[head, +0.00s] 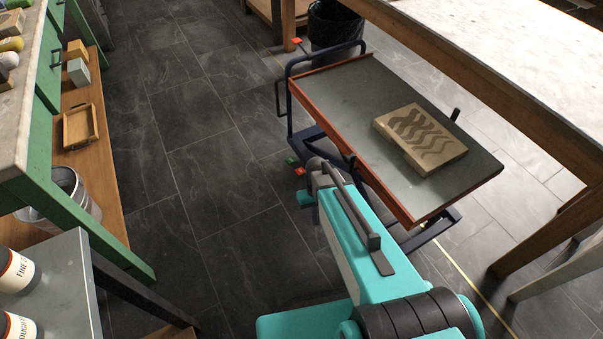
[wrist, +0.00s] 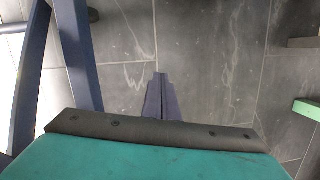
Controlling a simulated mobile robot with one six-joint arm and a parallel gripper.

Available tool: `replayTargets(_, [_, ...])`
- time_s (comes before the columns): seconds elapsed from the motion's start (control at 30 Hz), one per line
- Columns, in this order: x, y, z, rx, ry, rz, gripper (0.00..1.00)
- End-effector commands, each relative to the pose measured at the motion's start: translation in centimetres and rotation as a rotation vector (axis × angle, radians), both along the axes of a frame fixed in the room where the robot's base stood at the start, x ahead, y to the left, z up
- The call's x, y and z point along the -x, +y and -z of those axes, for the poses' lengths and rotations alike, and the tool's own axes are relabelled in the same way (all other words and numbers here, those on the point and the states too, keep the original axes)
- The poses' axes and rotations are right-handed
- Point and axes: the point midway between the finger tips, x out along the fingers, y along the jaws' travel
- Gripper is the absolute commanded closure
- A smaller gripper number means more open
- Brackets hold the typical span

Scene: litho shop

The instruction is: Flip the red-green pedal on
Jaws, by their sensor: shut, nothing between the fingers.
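The red-green pedal (head: 296,166) sits low beside the near left leg area of the blue-framed cart (head: 352,95) in the head view. Its green part is farther from me and its red part nearer, close to my wrist. My gripper (wrist: 160,82) shows in the wrist view with its dark fingers together and empty, pointing down over the grey floor. The fingertips are hidden behind my arm in the head view, and I see no contact with the pedal.
A carved block (head: 420,138) lies on the cart top. Blue cart bars (wrist: 78,50) stand left of my fingers. A green bench (head: 60,215) is at left, a pale-topped table (head: 500,50) at right. Dark tiled floor lies open between bench and cart.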

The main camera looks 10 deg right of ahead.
Motion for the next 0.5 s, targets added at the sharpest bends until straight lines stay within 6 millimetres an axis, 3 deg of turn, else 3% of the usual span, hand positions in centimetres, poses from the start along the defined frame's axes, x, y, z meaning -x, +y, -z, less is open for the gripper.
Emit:
replayTargets(0.03, [-1.9, 0.0, 1.2, -0.003, -0.02, -0.006, 1.0])
replayTargets(0.1, [-3.8, -0.1, 1.5, -0.007, -0.042, -0.017, 1.0])
replayTargets(0.5, [-14.4, -0.3, 2.0, -0.024, -0.174, -0.078, 1.0])
